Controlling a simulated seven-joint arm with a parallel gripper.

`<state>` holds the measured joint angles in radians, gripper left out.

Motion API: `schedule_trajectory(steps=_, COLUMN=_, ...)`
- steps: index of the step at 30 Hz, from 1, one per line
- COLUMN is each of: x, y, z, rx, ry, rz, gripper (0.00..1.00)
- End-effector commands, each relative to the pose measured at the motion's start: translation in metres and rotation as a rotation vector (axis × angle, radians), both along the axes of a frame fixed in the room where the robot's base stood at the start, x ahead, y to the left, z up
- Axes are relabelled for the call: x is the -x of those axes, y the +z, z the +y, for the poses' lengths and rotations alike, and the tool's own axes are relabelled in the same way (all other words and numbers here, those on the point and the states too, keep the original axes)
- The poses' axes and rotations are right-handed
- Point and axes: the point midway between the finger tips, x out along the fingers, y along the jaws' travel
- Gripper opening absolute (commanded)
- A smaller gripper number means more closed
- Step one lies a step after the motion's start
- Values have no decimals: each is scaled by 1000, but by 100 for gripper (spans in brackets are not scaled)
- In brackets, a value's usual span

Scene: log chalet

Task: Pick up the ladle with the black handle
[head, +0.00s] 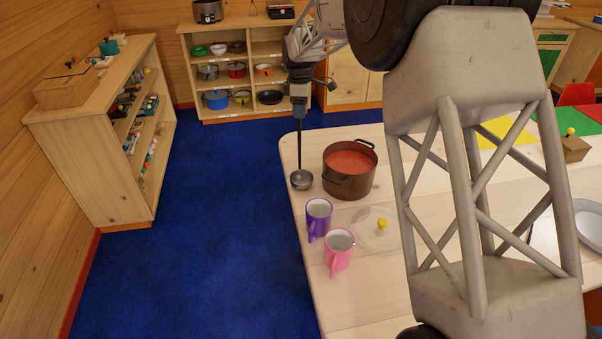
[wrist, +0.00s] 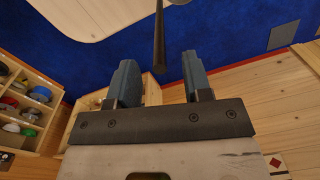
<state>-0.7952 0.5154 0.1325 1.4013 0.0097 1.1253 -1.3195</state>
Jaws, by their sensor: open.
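The ladle with the black handle (head: 300,145) is upright at the left edge of the table, with its metal bowl (head: 302,180) low beside the pot. I cannot tell whether the bowl touches the tabletop. My gripper (head: 299,106) is above it, at the top of the handle. In the wrist view, my gripper (wrist: 159,62) is open, its two blue-grey fingers apart. The black handle (wrist: 159,35) reaches in between the fingertips, with a gap on each side. The bowl is mostly out of the wrist view.
A brown pot (head: 350,185) of red soup stands just right of the ladle. A purple mug (head: 318,222), a pink mug (head: 338,262) and a clear lid with a yellow knob (head: 382,224) are nearer. Blue floor (head: 220,220) lies left of the table (head: 350,312).

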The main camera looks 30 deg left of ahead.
Motion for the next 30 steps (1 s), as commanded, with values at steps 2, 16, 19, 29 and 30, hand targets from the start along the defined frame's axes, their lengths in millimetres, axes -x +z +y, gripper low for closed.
schedule_trajectory(steps=2, x=1, y=-11, z=1, rx=2, ry=0, rz=2, gripper=45)
schedule_trajectory(steps=16, x=1, y=-37, z=1, rx=-1, ry=-1, rz=-2, gripper=45)
schedule_trajectory(steps=19, x=1, y=-37, z=1, rx=-1, ry=-1, rz=-2, gripper=45)
schedule_trajectory(steps=29, x=1, y=-37, z=1, rx=-1, ry=-1, rz=-2, gripper=42)
schedule_trajectory(steps=30, x=1, y=-37, z=1, rx=-2, ry=-1, rz=-3, gripper=36)
